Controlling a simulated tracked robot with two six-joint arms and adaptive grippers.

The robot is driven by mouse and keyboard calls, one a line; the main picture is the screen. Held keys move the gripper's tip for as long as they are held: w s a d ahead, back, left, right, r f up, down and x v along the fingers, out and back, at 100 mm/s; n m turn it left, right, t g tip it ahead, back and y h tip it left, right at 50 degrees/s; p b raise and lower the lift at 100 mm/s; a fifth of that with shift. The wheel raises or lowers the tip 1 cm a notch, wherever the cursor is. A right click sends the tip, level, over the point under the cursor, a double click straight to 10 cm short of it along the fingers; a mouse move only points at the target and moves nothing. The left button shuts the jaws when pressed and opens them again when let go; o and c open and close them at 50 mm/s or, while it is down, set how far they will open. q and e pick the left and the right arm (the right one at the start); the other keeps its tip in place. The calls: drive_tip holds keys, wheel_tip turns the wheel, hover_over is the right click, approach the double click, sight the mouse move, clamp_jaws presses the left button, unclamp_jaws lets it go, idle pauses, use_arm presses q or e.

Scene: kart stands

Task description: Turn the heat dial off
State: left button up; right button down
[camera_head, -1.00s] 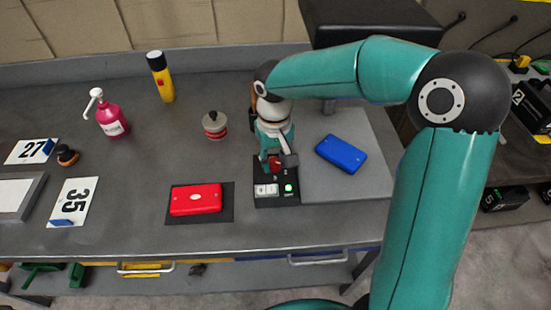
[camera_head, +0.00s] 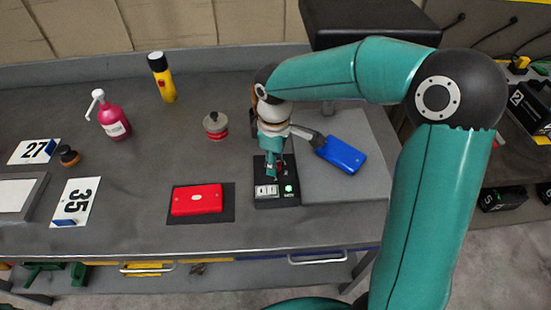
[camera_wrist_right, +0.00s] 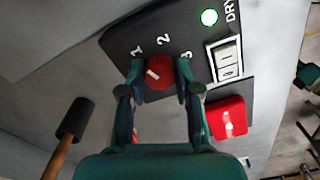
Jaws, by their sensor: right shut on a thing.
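The heat dial (camera_wrist_right: 160,72) is a round red knob with a white mark, on a black control box (camera_wrist_right: 120,38) numbered 1, 2 and 3. The white mark lies on the knob's left part; its exact setting is hard to tell. My right gripper (camera_wrist_right: 160,75) points down over the box, its two fingers on either side of the dial and shut on it. In the head view my right gripper (camera_head: 273,172) covers most of the dial. My left gripper is not in view.
A red case (camera_head: 197,199) lies on a dark mat left of the box. A blue case (camera_head: 341,155) lies on the grey plate (camera_head: 345,188) to the right.

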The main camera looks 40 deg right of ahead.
drive_tip(key=n+p, duration=0.1)
drive_tip(key=n, duration=0.5)
drive_tip(key=shift+n, duration=0.3)
drive_tip(key=n+p, duration=0.1)
drive_tip(key=n, duration=0.2)
drive_tip(key=shift+n+p, duration=0.5)
drive_tip(key=shift+n, duration=1.4)
drive_tip(key=c, duration=0.8)
unclamp_jaws()
drive_tip(key=shift+s, duration=0.1)
